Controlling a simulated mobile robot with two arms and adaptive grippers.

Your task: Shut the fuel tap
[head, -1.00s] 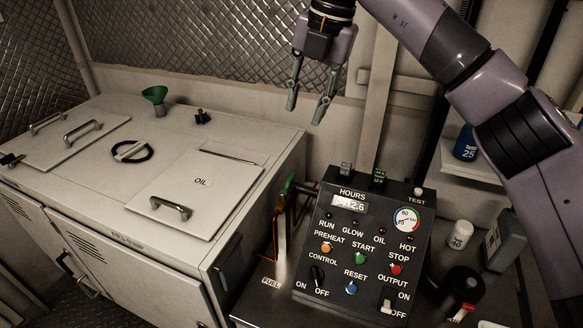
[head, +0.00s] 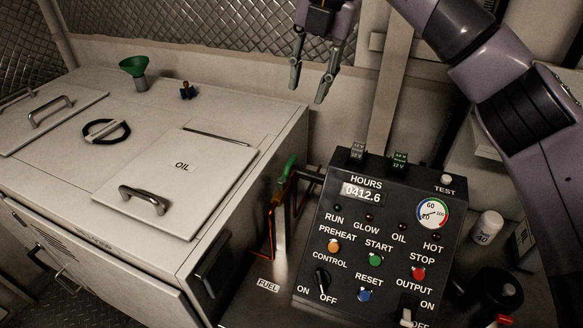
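The fuel tap's green lever (head: 288,168) shows in the head view between the oil cabinet and the control panel, above a copper pipe. The lever tilts upward, nearly in line with the pipe. A FUEL label (head: 268,285) lies below it. My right gripper (head: 307,92) hangs at the top middle, pointing down, with its two fingers apart and nothing between them. It is above and behind the tap, not touching it. My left gripper is not in view.
The control panel (head: 350,262) with buttons and switches stands just right of the tap. The white cabinet (head: 260,112) with an OIL lid (head: 182,166) is on the left, carrying a green funnel (head: 134,68). A white bottle (head: 487,227) stands at the right.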

